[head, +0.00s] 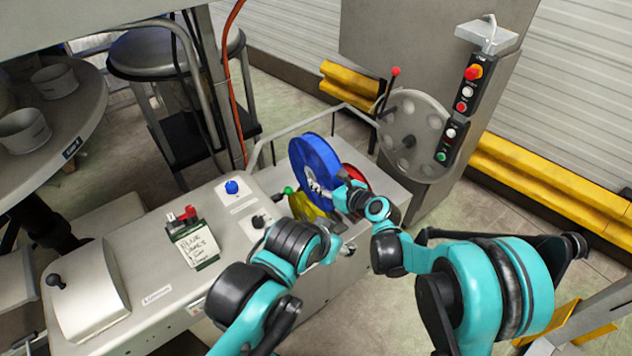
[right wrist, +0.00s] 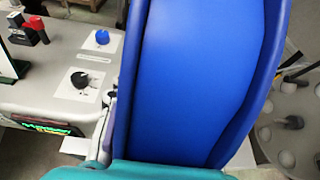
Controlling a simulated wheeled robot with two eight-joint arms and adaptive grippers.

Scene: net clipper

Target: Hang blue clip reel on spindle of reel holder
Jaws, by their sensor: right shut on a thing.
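The blue clip reel (head: 312,158) is held upright and tilted above the right end of the machine top. It fills the middle of the right wrist view (right wrist: 200,75). My right gripper (head: 340,195) is shut on the reel at its lower right side; its fingertips are largely hidden. A grey round disc with holes (head: 405,135), which looks like the reel holder, stands to the right on a grey cabinet, apart from the reel. It also shows at the right of the wrist view (right wrist: 290,122).
A control strip (head: 460,105) stands right of the disc. A metal rail (head: 300,125) runs behind.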

